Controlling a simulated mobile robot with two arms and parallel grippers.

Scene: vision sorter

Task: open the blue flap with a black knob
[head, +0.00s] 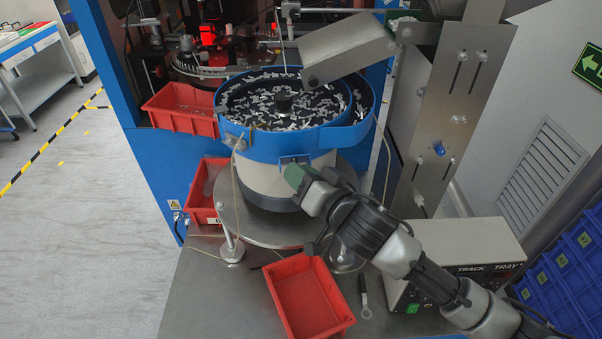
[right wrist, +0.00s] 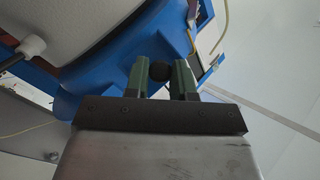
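The blue flap (head: 295,159) is a small blue piece on the front side of the blue-rimmed feeder bowl (head: 255,143). In the head view it is partly hidden by my right gripper (head: 296,177), whose green fingers reach up to it from the right. In the right wrist view the black knob (right wrist: 160,71) sits between the two green fingertips of my right gripper (right wrist: 161,76). Both fingers appear to touch the knob's sides. The flap's outline cannot be made out there against the blue surface behind. My left gripper is not in view.
The bowl holds many small pale parts. A metal hopper chute (head: 345,48) hangs over its right side. Red bins stand at left (head: 183,108) and in front (head: 305,296). A grey control box (head: 465,250) stands at right, under my right arm.

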